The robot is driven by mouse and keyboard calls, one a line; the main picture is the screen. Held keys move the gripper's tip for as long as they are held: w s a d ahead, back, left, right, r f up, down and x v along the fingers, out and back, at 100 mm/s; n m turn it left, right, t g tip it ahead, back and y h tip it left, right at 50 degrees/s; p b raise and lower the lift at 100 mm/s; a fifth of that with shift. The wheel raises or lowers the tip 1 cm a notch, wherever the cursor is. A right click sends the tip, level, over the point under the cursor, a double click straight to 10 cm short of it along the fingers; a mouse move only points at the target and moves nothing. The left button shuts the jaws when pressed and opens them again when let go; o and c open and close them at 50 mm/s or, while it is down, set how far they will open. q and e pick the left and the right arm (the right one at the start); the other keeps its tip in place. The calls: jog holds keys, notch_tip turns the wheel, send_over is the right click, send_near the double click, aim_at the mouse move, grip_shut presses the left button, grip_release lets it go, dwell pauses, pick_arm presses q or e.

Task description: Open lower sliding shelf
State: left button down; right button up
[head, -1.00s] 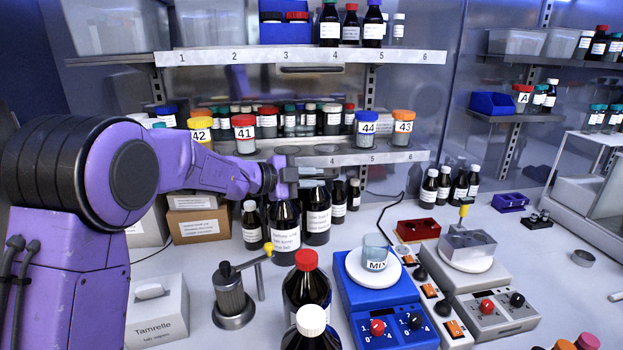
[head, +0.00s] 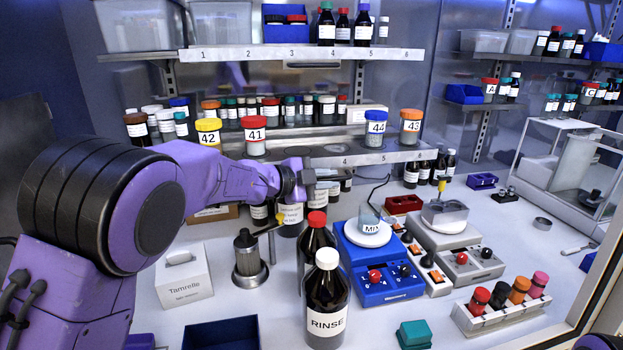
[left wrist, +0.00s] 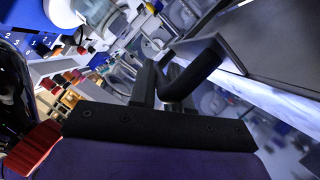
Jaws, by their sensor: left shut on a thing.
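The lower sliding shelf (head: 405,156) is a grey shelf with a numbered front edge below the upper shelf. It bears jars 42 (head: 208,133), 41 (head: 255,137), 44 (head: 375,124) and 43 (head: 410,122). The shelf stands out forward from the row of small bottles behind it. My left gripper (head: 318,174) is at the shelf's front edge, with my arm hiding the left part of that edge. In the left wrist view, its fingers (left wrist: 160,85) are shut at a dark bar-like handle (left wrist: 198,68). My right gripper is not in view.
The upper shelf (head: 300,53) is above. Below my left gripper stand dark bottles, including a white-capped RINSE bottle (head: 327,300), and a metal cylinder (head: 250,260). A blue MIX stirrer (head: 385,285) is to the right.

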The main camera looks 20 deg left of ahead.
pick_arm(q)
jog(key=shift+s+d+r, duration=0.2)
jog(key=shift+d+r, duration=0.05)
jog(key=shift+w+a, duration=0.15)
jog(key=c, duration=1.3)
grip_release()
jog(key=shift+w+f, duration=0.15)
jog(key=shift+w, duration=0.05)
jog(key=shift+o, duration=0.7)
jog(key=b+v, duration=0.3)
jog(key=v, duration=0.7)
jog(key=shift+s+a, duration=0.15)
jog(key=shift+s, duration=0.05)
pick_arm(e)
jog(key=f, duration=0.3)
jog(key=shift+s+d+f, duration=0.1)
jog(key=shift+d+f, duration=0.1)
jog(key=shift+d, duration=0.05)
